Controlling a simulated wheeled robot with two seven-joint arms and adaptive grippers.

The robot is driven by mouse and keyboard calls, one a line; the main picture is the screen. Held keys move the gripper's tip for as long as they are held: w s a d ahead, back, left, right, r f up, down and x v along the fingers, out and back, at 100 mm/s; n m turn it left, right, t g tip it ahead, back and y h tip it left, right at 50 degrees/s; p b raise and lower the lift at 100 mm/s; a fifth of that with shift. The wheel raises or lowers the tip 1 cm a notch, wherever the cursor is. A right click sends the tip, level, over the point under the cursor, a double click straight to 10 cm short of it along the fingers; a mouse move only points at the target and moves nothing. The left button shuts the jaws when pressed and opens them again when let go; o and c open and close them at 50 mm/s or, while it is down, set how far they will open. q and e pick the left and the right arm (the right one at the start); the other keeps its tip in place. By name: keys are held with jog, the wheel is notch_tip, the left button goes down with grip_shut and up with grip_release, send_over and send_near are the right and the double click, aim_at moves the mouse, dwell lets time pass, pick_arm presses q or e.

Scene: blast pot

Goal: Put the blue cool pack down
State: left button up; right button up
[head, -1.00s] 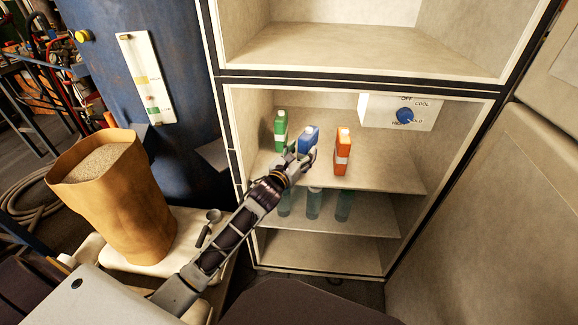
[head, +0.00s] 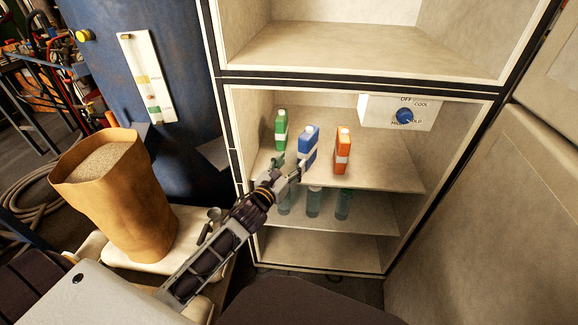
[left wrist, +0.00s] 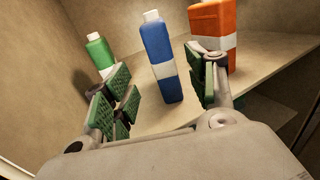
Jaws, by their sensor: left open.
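The blue cool pack (head: 308,146), with a white cap and pale band, stands upright on the fridge's upper shelf (head: 380,178), between a green pack and an orange pack. It also shows in the left wrist view (left wrist: 161,62). My left gripper (head: 291,168) is open just in front of the blue pack. In the left wrist view its green-padded fingers (left wrist: 165,95) are spread wide with the blue pack beyond them, apart from both pads. My right gripper is not in view.
The green pack (head: 281,130) stands left and the orange pack (head: 342,151) right of the blue one. Clear bottles (head: 313,203) stand on the shelf below. A control box with a blue knob (head: 404,116) hangs upper right. A sand bag (head: 120,205) stands at left.

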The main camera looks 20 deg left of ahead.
pick_arm(q)
jog(key=shift+s, duration=0.3)
jog(key=shift+f, duration=0.15)
dwell(0.4)
jog(key=s+f+n+g+y, duration=0.1)
jog(key=s+f+n+g, duration=0.35)
jog(key=f+n, duration=0.5)
jog(key=s+f+n+g+y, duration=0.1)
jog(key=s+f+n+g, duration=0.3)
jog(key=f+n, duration=0.55)
jog(key=s+d+f+n+g, duration=0.2)
jog(key=s+f+n+g, duration=0.1)
jog(key=s+f+n, duration=0.3)
jog(key=s+d+f+n+g+h, duration=0.1)
jog(key=s+d+f+n+g, duration=0.2)
jog(key=s, duration=1.1)
jog(key=shift+d+f+n+g, duration=0.2)
jog(key=shift+f+n+g, duration=0.55)
jog(key=shift+f+n, duration=1.8)
